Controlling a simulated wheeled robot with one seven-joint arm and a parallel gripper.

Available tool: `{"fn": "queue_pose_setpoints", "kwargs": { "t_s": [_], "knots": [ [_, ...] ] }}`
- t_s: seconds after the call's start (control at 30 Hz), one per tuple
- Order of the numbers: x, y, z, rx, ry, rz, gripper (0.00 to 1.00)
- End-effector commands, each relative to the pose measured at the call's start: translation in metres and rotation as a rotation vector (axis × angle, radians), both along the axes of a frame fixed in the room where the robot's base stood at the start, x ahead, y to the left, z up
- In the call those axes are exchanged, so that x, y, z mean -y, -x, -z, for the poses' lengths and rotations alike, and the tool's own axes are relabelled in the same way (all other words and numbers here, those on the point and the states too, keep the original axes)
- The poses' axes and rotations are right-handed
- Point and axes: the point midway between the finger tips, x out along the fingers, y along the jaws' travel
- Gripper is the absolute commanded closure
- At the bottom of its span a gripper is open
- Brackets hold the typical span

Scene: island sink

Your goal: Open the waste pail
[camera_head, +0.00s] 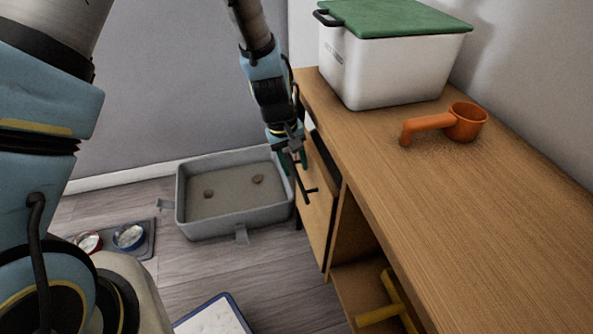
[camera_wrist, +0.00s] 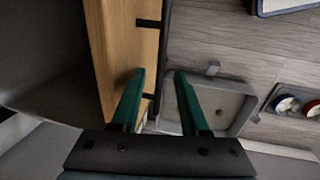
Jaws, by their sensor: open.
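No thing in view is clearly marked as the waste pail. A wooden cabinet front (camera_head: 316,208) with a black bar handle (camera_head: 306,178) is below the counter's left end. My gripper (camera_head: 291,156) is at the upper part of this front, by the handle. In the wrist view my gripper (camera_wrist: 158,72) is open, with two green fingers and nothing held. The black bar handle (camera_wrist: 164,40) runs between the fingertips in the picture, beside the wooden front (camera_wrist: 118,45). I cannot tell whether a finger touches it. A white bin (camera_head: 385,68) with a green lid (camera_head: 395,17), shut, stands on the counter.
An orange scoop (camera_head: 463,123) lies on the wooden counter (camera_head: 500,210). A grey litter tray (camera_head: 240,222) is on the floor beside the cabinet. Two pet bowls stand on a mat (camera_head: 146,247) at left. A yellow object (camera_head: 378,314) is in the open shelf.

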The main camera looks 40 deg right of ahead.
Motion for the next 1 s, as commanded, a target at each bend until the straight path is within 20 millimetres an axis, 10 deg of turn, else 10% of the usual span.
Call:
{"fn": "queue_pose_setpoints", "kwargs": {
  "t_s": [0.5, 1.0],
  "knots": [
    [0.004, 0.002, 0.02, 0.0, 0.0, 0.001, 0.55],
    [0.004, 0.002, 0.02, 0.0, 0.0, 0.001, 1.0]
  ]
}}
